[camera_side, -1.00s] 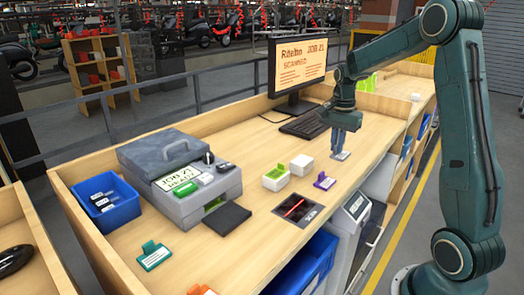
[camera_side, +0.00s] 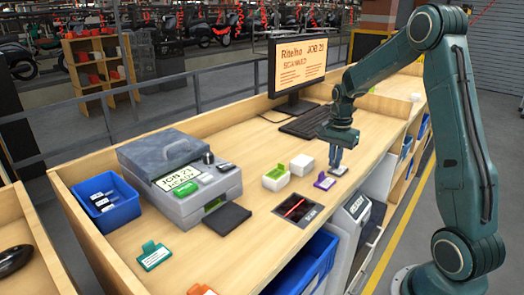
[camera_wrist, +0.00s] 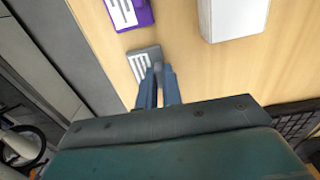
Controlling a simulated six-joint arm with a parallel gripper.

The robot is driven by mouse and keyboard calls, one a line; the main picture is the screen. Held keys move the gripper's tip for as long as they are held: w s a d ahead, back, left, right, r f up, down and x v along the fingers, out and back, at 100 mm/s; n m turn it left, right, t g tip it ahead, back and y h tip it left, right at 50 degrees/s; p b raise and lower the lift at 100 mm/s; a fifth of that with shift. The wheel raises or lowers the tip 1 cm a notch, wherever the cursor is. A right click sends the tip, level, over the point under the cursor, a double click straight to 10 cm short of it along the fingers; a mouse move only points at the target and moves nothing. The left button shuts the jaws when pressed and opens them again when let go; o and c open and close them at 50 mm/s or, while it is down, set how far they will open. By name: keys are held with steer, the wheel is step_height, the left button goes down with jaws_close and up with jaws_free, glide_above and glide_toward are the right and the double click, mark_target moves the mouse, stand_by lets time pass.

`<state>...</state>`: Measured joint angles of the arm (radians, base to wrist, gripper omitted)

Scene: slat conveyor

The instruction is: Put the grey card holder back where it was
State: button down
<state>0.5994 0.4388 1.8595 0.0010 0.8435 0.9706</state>
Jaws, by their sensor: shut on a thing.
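The grey card holder (camera_side: 338,171) is a small flat piece with a white striped label. It also shows in the wrist view (camera_wrist: 142,62), at the fingertips. My gripper (camera_side: 336,163) points down with its blue fingers shut on the holder's raised part; in the wrist view the fingers (camera_wrist: 158,75) cover that part. The holder is low over the wooden bench (camera_side: 255,150), near its right edge; I cannot tell if it touches the wood. A purple card holder (camera_side: 325,181) lies just in front-left of it, apart, and shows in the wrist view (camera_wrist: 130,12).
A white box (camera_side: 302,165) and a green-and-white box (camera_side: 275,178) stand to the left. A dark scanner plate (camera_side: 298,208), a grey printer (camera_side: 190,185), a blue bin (camera_side: 108,203) and a teal card holder (camera_side: 154,256) are further left. A keyboard (camera_side: 305,122) lies behind.

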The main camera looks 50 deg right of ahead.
steer(key=shift+f, duration=0.15)
steer(key=c, duration=1.6)
jaws_free()
steer(key=shift+o, duration=0.2)
step_height(320, 180, up, 12)
steer(key=shift+r, duration=0.2)
